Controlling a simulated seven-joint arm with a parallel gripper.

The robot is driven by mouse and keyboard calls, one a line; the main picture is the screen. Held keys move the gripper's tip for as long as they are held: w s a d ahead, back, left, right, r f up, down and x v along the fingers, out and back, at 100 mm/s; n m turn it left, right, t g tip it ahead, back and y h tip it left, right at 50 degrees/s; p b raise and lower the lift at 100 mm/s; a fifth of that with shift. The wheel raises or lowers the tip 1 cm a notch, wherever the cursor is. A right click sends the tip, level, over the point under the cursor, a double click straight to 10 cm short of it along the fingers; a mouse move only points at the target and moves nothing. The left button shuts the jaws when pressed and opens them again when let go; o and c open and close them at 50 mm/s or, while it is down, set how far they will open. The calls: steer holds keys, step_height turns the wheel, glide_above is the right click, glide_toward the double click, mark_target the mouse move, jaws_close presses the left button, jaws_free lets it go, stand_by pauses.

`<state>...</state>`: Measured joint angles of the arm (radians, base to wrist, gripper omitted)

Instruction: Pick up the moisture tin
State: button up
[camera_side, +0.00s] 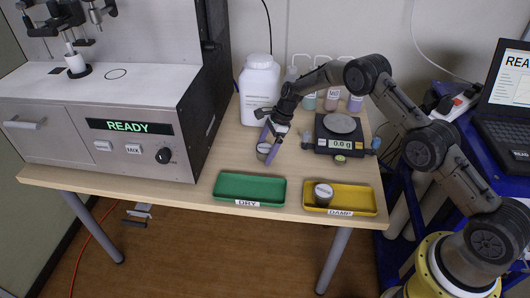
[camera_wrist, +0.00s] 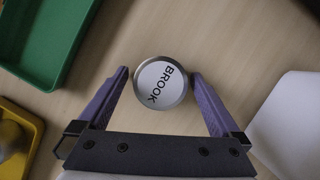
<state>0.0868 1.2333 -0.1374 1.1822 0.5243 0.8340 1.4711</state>
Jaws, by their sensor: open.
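A small round metal tin (camera_side: 263,152) stands on the table behind the green tray. In the wrist view, the tin's white lid (camera_wrist: 161,84) reads "BROOK". My gripper (camera_wrist: 160,74) is open, its two purple fingers on either side of the tin, with narrow gaps visible. In the side view, my gripper (camera_side: 268,146) points down at the tin and hides part of it. A second tin (camera_side: 323,193) with a pale lid sits in the yellow tray labelled "DAMP" (camera_side: 362,199); part of that tin shows at the wrist view's lower left edge (camera_wrist: 12,138).
The empty green tray (camera_side: 250,188) labelled "DRY" lies in front. A large white bottle (camera_side: 260,90) stands close behind my gripper. A scale (camera_side: 340,146) reading 0.0 g is to the right. The analyser (camera_side: 125,125) showing "READY" stands left.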

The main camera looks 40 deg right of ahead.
steer(key=c, duration=1.4)
steer(key=shift+o, duration=0.2)
